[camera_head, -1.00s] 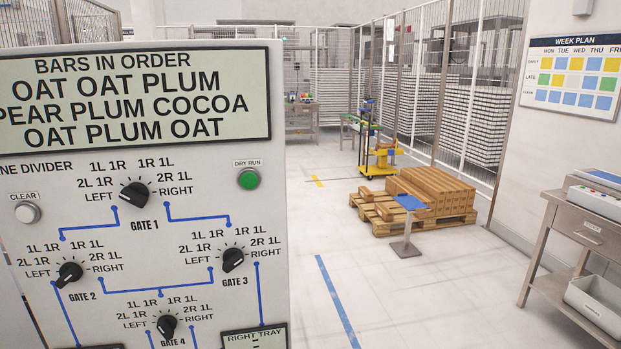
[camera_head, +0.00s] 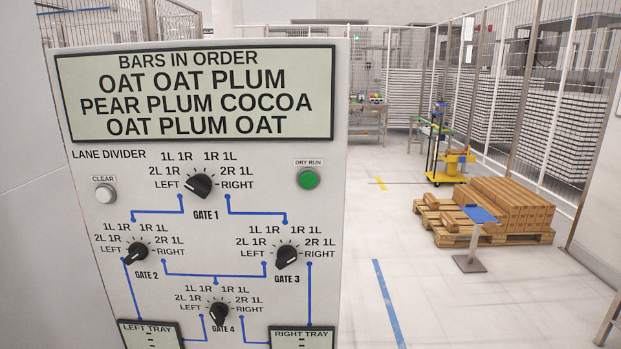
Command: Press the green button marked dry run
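The green button (camera_head: 308,179) is on the upper right of the control panel (camera_head: 225,165), under a small label reading DRY RUN (camera_head: 309,162). Nothing covers it. The panel's display (camera_head: 195,93) lists bars in order: oat oat plum, pear plum cocoa, oat plum oat. Below it are several black knobs, among them Gate 1 (camera_head: 200,186), Gate 2 (camera_head: 136,251), Gate 3 (camera_head: 287,256) and Gate 4 (camera_head: 219,313). A white Clear button (camera_head: 105,193) is at the left. Neither of my grippers shows in this view.
Left tray (camera_head: 150,335) and right tray (camera_head: 302,338) displays sit at the panel's bottom, cut off by the frame. To the right are a pallet with brown boxes (camera_head: 505,208), a blue-topped stand (camera_head: 480,214) and a yellow cart (camera_head: 452,165). The floor (camera_head: 430,290) between is clear.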

